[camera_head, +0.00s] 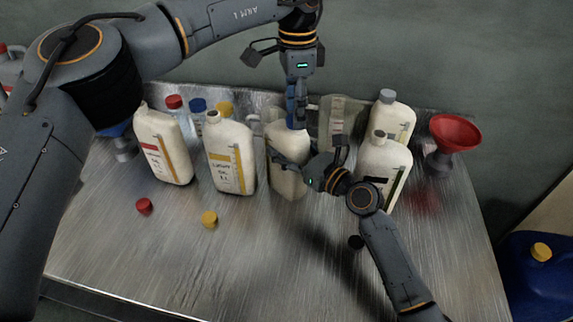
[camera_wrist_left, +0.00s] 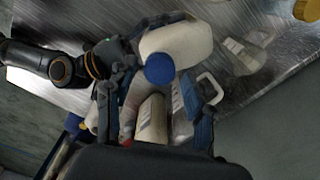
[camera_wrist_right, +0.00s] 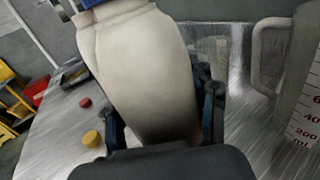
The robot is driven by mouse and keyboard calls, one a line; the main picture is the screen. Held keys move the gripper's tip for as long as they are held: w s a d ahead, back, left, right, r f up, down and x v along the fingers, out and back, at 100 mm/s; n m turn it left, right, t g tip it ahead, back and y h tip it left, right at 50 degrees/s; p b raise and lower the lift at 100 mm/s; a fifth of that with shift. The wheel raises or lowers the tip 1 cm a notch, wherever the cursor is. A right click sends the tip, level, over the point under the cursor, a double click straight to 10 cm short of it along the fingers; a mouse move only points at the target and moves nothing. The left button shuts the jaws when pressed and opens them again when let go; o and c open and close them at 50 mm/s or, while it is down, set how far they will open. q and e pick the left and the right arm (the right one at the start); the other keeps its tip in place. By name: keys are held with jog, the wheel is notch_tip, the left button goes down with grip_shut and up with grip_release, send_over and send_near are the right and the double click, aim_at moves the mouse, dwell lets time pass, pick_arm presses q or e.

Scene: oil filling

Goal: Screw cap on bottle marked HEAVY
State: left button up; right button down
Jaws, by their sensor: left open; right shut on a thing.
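A cream bottle (camera_head: 287,178) stands mid-table; its label is not readable. My right gripper (camera_head: 305,176) is shut on its body, and the right wrist view shows this bottle (camera_wrist_right: 145,70) between the fingers. A blue cap (camera_wrist_left: 159,68) sits at its top in the left wrist view. My left gripper (camera_head: 296,122) is open above the bottle, fingers pointing down. An uncapped red-label bottle (camera_head: 165,150) and an uncapped yellow-label bottle (camera_head: 230,160) stand left. An uncapped bottle with a dark label (camera_head: 386,160) stands right. I cannot read HEAVY on any label.
A red cap (camera_head: 144,205), a yellow cap (camera_head: 209,219) and a black cap (camera_head: 355,242) lie on the front table. Behind stand a clear jug (camera_head: 341,125), a grey-capped bottle (camera_head: 396,120) and several capped containers. A red funnel (camera_head: 455,132) is at right. The front left table is mostly clear.

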pick_arm(q)
jog(key=shift+f, duration=0.6)
